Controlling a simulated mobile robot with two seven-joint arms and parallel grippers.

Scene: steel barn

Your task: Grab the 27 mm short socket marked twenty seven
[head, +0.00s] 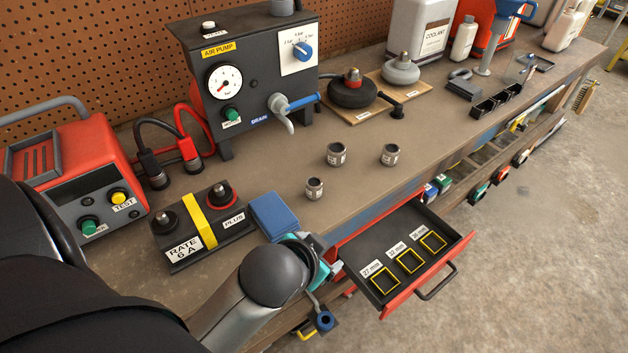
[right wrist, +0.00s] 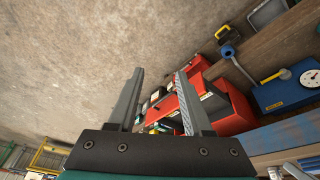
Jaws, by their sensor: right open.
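Three dark metal sockets with small white labels stand upright on the bench in the head view. One socket (head: 314,188) is nearest the front and looks smallest; another socket (head: 336,154) stands behind it, and a third socket (head: 389,155) stands to the right. Their numbers are too small to read surely. My right gripper (right wrist: 158,100) is open and empty in the right wrist view, over the floor.
An open red drawer (head: 440,258) holds several yellow-edged slots with size labels and juts out below the sockets. A blue block (head: 273,216) and a terminal box (head: 200,228) stand left of the sockets. The air pump (head: 250,75) stands behind. Bench space around the sockets is clear.

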